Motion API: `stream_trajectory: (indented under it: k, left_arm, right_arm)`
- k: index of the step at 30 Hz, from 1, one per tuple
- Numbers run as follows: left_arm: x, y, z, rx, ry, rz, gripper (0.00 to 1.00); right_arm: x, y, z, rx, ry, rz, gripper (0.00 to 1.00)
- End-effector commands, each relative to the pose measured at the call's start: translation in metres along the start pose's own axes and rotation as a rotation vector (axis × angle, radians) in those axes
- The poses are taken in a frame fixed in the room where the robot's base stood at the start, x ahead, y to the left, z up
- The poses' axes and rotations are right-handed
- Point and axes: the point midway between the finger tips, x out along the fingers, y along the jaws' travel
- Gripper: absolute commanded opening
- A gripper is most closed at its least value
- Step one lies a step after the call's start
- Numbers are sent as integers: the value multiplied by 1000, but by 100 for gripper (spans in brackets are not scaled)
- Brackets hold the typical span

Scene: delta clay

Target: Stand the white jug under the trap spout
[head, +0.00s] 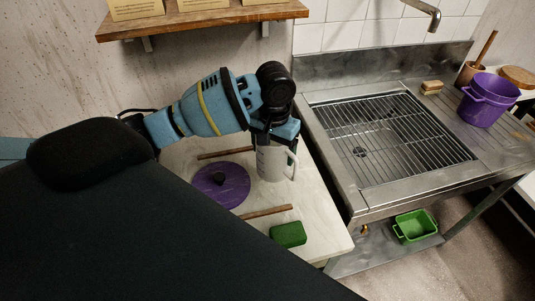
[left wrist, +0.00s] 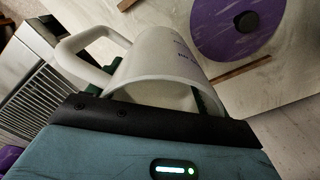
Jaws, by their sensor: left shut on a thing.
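The white jug (head: 271,163) is at the right side of the pale worktop, upright, its handle toward the sink. My left gripper (head: 274,134) is above it and shut on its upper part. The left wrist view shows the jug (left wrist: 165,62) close up, its handle (left wrist: 75,50) to the left and its rim toward the camera. I cannot tell whether its base touches the worktop. A small brass spout (head: 364,230) shows below the sink's front edge, above the lower shelf. My right gripper is not in view.
A purple lid (head: 220,185), wooden sticks (head: 266,212) and a green sponge (head: 288,234) lie on the worktop (head: 315,220). A gridded steel sink (head: 343,190) stands to the right. A green tub (head: 415,227) sits on the lower shelf (head: 375,257), right of the spout.

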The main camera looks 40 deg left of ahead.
Motion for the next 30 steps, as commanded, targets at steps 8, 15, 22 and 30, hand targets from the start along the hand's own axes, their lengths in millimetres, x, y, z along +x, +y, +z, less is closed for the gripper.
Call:
stream_trajectory:
  k: [8, 15, 22, 30]
  left_arm:
    - [16, 0, 0, 0, 0, 0, 54]
    - [52, -1, 1, 0, -4, -1, 54]
    - [62, 0, 0, 0, 2, -1, 54]
    - [63, 0, 0, 0, 2, 0, 54]
  right_arm:
    - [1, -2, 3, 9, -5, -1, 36]
    - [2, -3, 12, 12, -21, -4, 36]
    - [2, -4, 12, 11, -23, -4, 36]
    - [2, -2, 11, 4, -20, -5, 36]
